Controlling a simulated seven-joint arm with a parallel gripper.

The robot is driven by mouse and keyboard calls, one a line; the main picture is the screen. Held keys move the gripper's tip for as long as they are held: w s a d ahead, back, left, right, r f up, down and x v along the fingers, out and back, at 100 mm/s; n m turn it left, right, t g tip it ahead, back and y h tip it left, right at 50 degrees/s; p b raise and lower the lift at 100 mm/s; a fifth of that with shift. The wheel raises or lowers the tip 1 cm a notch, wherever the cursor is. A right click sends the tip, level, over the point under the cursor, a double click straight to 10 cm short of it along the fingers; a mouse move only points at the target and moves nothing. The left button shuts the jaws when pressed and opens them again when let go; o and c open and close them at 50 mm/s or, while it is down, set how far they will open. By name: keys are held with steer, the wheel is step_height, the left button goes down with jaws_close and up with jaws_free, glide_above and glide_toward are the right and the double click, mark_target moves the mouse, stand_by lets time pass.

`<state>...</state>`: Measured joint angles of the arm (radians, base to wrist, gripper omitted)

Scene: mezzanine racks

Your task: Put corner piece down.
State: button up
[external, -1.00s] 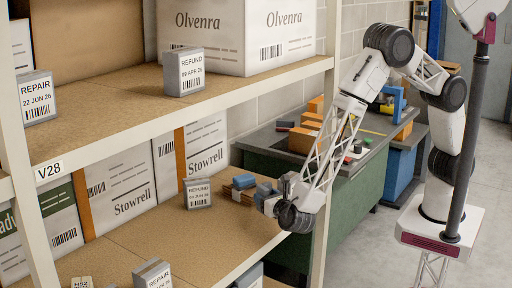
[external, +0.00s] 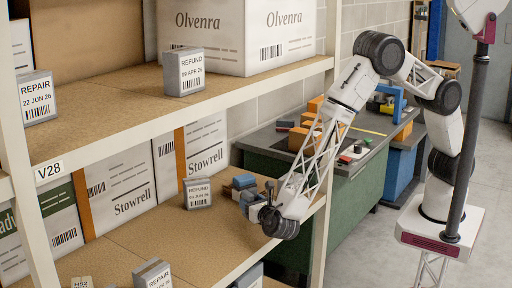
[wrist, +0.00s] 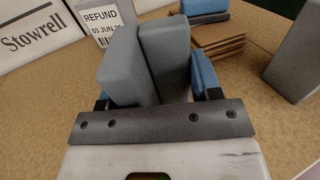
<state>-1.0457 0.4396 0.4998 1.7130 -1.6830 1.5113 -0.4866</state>
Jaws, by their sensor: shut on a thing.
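The corner piece (wrist: 163,58) is grey, with two thick wings, and stands out ahead of my gripper in the wrist view. My gripper (wrist: 153,84) is shut on it, with a blue finger showing along its right side and a little blue at its left. In the external view my gripper (external: 257,198) is low over the front right part of the middle shelf (external: 155,243). There the corner piece is hard to make out against the gripper. I cannot tell whether it touches the shelf.
A stack of brown card (wrist: 219,40) with a blue piece (wrist: 205,7) on top lies just beyond. A grey block (wrist: 297,55) is at the right. A grey REFUND box (external: 197,193) stands behind left. The shelf's left middle is clear.

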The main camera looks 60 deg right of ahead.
steer(key=shift+f, duration=1.2)
steer(key=shift+f, duration=0.1)
steer(key=o, duration=0.9)
steer(key=shift+s, duration=0.15)
steer(key=v, duration=1.1)
steer(key=shift+s+a, duration=0.2)
steer(key=shift+s, duration=0.15)
steer(key=shift+d, duration=0.1)
